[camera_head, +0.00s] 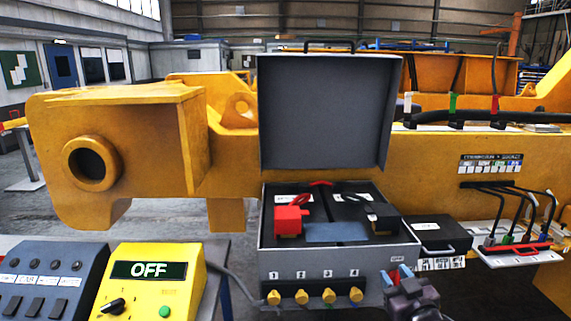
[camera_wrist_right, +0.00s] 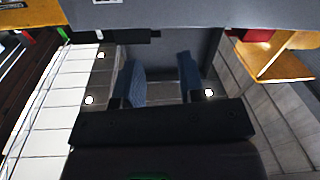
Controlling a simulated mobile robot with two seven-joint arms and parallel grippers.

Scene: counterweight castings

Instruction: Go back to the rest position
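My right gripper (camera_head: 401,273) shows at the bottom of the head view, right of centre, in front of the lower right corner of an open grey case. In the right wrist view its two blue fingers (camera_wrist_right: 160,78) stand apart with nothing held between them, so it is open. My left gripper is not in the head view.
The open grey case (camera_head: 335,255) has a raised lid (camera_head: 328,115), a red block (camera_head: 289,220) inside and several yellow knobs (camera_head: 302,296) in front. A yellow control box (camera_head: 180,270) reading OFF and a grey switch box (camera_head: 45,285) stand left. A yellow casting (camera_head: 150,130) spans behind.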

